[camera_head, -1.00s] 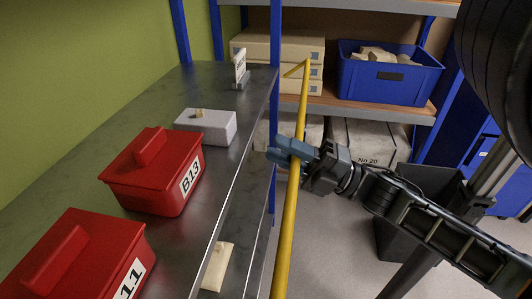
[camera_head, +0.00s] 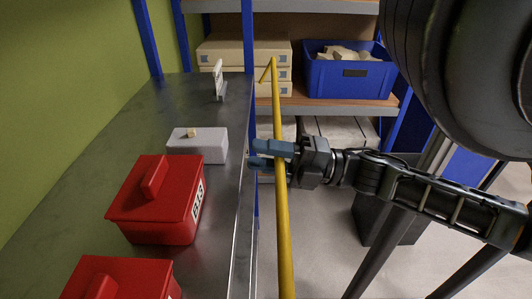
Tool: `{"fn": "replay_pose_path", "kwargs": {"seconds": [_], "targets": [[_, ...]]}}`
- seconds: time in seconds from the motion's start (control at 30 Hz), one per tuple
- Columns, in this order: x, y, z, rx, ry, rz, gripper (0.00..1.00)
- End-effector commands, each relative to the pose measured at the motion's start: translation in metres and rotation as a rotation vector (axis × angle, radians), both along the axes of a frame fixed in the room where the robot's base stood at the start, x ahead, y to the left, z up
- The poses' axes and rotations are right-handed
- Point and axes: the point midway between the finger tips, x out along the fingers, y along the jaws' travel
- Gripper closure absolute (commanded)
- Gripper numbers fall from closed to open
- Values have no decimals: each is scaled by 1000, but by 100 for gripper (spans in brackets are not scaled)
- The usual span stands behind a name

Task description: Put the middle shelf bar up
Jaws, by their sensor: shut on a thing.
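The yellow shelf bar (camera_head: 281,225) runs lengthwise along the front edge of the metal shelf (camera_head: 90,135), just to its right. Its far end bends over to the left near the back shelving. My gripper (camera_head: 268,156), with blue-grey fingers, reaches in from the right and is shut on the bar at about mid-length. The near end of the bar runs out of the bottom of the view. I cannot tell whether the bar touches the shelf's edge.
On the metal shelf stand a red box marked B13 (camera_head: 155,208), another red box (camera_head: 105,280), a grey box (camera_head: 198,146) and a small sign (camera_head: 218,78). Back shelving holds a blue crate (camera_head: 350,88) and stacked tan boxes (camera_head: 222,50).

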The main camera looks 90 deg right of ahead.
Motion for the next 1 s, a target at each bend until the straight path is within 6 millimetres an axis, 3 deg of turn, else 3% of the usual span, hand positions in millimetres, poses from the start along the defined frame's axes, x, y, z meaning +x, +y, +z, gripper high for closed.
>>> {"fn": "replay_pose_path", "kwargs": {"seconds": [0.03, 0.97, 1.0], "targets": [[1, 0, -13, 5, 20, -3, 100], [1, 0, -13, 5, 20, -4, 100], [1, 0, -13, 5, 20, -3, 65]]}}
